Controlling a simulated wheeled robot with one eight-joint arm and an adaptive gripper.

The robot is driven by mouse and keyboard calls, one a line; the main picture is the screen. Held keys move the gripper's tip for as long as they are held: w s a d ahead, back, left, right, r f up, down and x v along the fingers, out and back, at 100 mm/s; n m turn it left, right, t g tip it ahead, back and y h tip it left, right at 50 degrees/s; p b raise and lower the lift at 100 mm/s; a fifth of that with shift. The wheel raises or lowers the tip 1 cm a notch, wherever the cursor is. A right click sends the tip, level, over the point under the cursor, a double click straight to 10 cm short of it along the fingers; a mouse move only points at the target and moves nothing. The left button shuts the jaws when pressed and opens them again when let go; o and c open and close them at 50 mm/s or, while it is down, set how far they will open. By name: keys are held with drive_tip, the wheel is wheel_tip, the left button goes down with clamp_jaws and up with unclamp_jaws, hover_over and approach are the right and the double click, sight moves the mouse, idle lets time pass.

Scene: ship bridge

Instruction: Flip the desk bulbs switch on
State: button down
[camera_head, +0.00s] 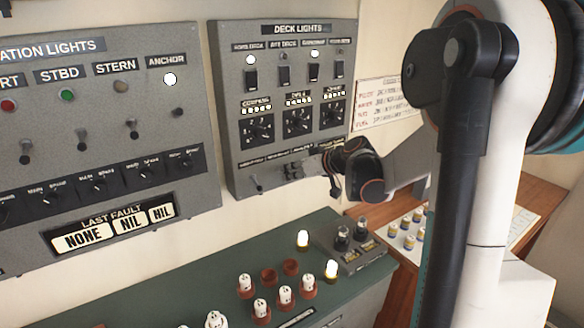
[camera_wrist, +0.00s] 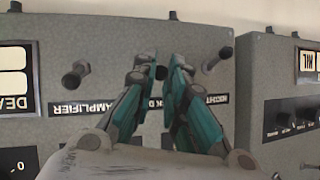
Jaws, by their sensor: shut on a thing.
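My gripper (camera_head: 335,165) is at the lower right of the grey deck lights panel (camera_head: 240,150) in the head view, beside its bottom row of controls. In the wrist view its teal fingers (camera_wrist: 165,75) close around a small dark-tipped switch lever (camera_wrist: 160,73), which is mostly hidden between them. The label behind the fingers is partly covered, so I cannot read whether it names the desk bulbs. Another toggle (camera_wrist: 76,73) stands to the left and one (camera_wrist: 218,59) to the right, both clear of the fingers. A toggle (camera_head: 257,184) also shows at the panel's lower left.
A navigation lights panel (camera_head: 100,180) hangs to the left. Below, a green desk (camera_head: 180,290) holds white bulbs in red-brown sockets; two bulbs (camera_head: 303,239) glow. A small grey box with dark bulbs (camera_head: 355,255) stands at the desk's right end.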

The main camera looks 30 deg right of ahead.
drive_tip(key=shift+w+r+g+h+p, duration=0.3)
drive_tip(key=shift+r+g+p, duration=0.25)
drive_tip(key=shift+g+p, duration=0.3)
drive_tip(key=c, duration=1.6)
unclamp_jaws()
drive_tip(key=shift+s, duration=0.1)
drive_tip(key=v, duration=1.2)
drive_tip(key=shift+d, duration=0.1)
